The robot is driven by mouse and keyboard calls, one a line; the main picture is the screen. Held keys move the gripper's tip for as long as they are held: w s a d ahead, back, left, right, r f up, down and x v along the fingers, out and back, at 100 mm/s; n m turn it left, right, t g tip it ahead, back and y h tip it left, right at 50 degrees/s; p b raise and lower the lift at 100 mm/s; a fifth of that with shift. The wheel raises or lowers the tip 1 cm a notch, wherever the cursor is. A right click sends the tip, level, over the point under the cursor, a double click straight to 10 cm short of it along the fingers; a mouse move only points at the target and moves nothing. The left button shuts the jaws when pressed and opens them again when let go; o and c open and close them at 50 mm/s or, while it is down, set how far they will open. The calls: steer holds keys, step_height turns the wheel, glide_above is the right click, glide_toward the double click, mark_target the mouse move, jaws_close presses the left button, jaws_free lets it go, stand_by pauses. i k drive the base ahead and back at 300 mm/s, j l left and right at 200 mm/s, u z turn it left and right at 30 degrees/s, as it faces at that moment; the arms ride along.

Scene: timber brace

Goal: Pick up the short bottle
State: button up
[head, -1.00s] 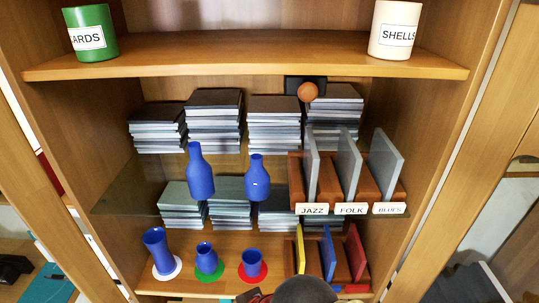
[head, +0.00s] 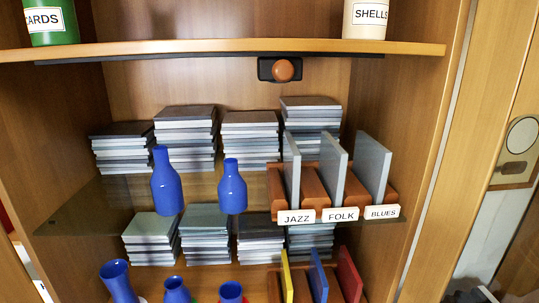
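Two blue bottles stand upright on the glass middle shelf (head: 110,215) in the head view. The short bottle (head: 232,188) is on the right, between the taller blue bottle (head: 167,183) and the record rack. A gap separates the two bottles. My gripper is not in view now.
Stacks of grey cases (head: 250,138) stand behind the bottles. The labelled rack (head: 310,185) with grey sleeves is close on the right. A wooden shelf (head: 240,48) with a green pot (head: 50,22) and a cream pot (head: 366,18) is above. Blue vessels (head: 118,280) stand below.

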mark_target(231, 188)
steer(key=k+j+z, duration=0.85)
steer(key=i, duration=0.1)
